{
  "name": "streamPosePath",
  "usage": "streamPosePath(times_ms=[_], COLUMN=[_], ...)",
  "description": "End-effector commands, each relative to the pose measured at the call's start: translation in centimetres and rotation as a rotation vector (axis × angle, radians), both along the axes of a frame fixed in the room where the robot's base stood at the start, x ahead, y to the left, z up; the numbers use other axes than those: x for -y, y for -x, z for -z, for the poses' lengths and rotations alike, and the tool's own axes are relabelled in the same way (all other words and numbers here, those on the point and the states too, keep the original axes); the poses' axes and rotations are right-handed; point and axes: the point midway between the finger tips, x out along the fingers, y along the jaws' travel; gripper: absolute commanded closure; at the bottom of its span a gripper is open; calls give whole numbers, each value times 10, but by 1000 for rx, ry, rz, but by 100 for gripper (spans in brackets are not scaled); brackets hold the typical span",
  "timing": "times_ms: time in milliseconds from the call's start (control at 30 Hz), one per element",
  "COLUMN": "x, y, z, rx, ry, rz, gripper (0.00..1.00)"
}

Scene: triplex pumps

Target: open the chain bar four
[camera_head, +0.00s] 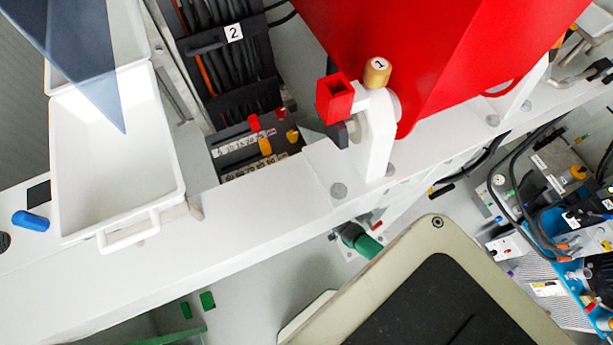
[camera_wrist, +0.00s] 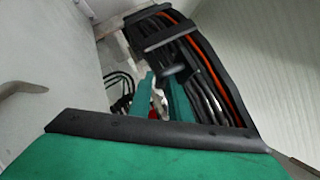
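In the head view a cable chain (camera_head: 215,12) with black and orange cables runs down the upper left. A black chain bar labelled 2 (camera_head: 205,42) crosses it, and another black bar (camera_head: 235,103) lies lower. I see no label 4. The wrist view shows a cable chain (camera_wrist: 199,62) with black cross bars, such as one bar (camera_wrist: 166,38) lying across the cables. My gripper (camera_wrist: 160,92) shows there as two teal fingers standing apart, with nothing visibly held between them. The fingers are over or beside the chain's near part; contact cannot be told.
A white tray (camera_head: 113,222) stands left of the chain on the white beam (camera_head: 235,233). Hoses and fittings crowd the far right.

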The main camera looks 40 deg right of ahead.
Motion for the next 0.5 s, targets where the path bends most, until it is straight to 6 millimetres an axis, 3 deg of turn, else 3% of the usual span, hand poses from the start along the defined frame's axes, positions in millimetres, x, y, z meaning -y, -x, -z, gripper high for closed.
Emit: streamPosePath(times_ms=[500], x=[3], y=[59], z=[-18], rx=[0], ry=[0], rz=[1], gripper=[83])
